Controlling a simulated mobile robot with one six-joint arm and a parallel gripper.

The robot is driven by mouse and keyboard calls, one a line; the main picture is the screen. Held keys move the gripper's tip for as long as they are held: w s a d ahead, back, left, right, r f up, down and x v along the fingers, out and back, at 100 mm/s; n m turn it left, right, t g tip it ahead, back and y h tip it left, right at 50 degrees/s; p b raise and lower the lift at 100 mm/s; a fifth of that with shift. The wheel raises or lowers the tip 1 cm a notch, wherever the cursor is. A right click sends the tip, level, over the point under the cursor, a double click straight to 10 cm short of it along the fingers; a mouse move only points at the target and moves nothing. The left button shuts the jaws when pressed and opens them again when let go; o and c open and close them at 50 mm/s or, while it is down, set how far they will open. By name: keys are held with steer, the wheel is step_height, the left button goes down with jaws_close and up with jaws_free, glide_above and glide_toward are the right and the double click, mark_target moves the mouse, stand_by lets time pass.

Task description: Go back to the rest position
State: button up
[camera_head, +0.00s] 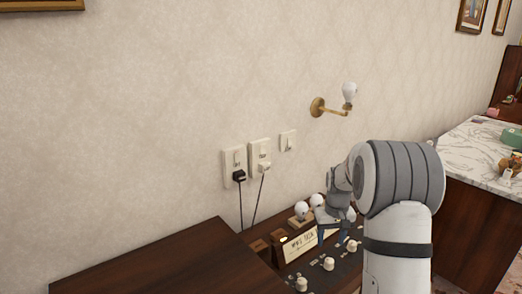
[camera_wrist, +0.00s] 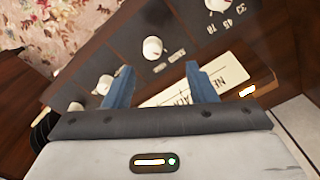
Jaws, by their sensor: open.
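My gripper (camera_wrist: 156,85) shows in the wrist view with its two blue fingers spread apart and nothing between them. It is over a dark control panel (camera_wrist: 125,42) with white knobs (camera_wrist: 152,48) and a paper label. In the head view my arm reaches in from the lower right, bent down over the panel (camera_head: 318,283). There the gripper (camera_head: 336,232) is small and partly hidden by the arm, close to the panel's back edge. I cannot tell whether a finger touches the panel.
White bulbs (camera_head: 302,209) stand behind the label (camera_head: 300,246). A wall lamp (camera_head: 349,91) sticks out above. Two plugged outlets (camera_head: 233,164) and a switch (camera_head: 288,140) are on the wall. A wooden top (camera_head: 165,268) lies left, a marble-topped cabinet (camera_head: 470,150) right.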

steer(key=s+a+r+t+p, duration=0.1)
steer(key=s+a+r+p, duration=0.15)
steer(key=s+r, duration=0.45)
steer(key=s+a+r+p, duration=0.1)
steer(key=s+a+r, duration=0.3)
steer(key=s+r, duration=0.2)
steer(key=s+a+r+p, duration=0.1)
steer(key=s+a+r, duration=0.1)
steer(key=s, duration=0.6)
steer(key=s+a+r+t+p, duration=0.1)
steer(key=s+a+r, duration=0.1)
steer(key=s, duration=0.6)
steer(key=shift+s+r+p, duration=0.25)
steer(key=shift+s+p, duration=0.1)
